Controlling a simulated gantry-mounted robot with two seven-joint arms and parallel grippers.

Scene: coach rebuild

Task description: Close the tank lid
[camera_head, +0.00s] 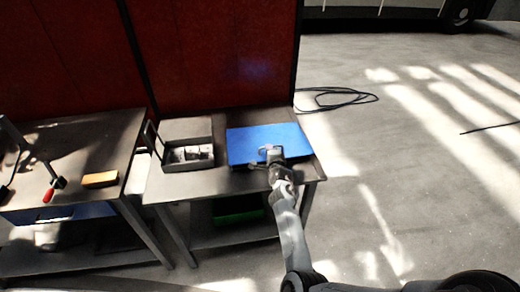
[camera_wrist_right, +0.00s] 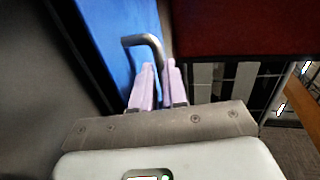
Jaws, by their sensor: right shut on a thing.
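The tank's lid appears to be the flat blue panel (camera_head: 255,141) on the middle table; it also shows as a blue face in the right wrist view (camera_wrist_right: 122,28). Whether it is fully down cannot be told. A bent grey metal handle (camera_wrist_right: 145,41) stands out from the blue face. My right gripper (camera_head: 272,158) is at the panel's near edge. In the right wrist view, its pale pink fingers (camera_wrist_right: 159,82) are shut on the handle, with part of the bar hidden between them. My left gripper is not in view.
A grey open box (camera_head: 189,165) with pale items stands left of the blue panel. A green bin (camera_head: 236,207) sits on the lower shelf. The left bench holds an orange block (camera_head: 100,179) and a red-handled tool (camera_head: 48,195). A black cable (camera_head: 335,98) lies on open floor.

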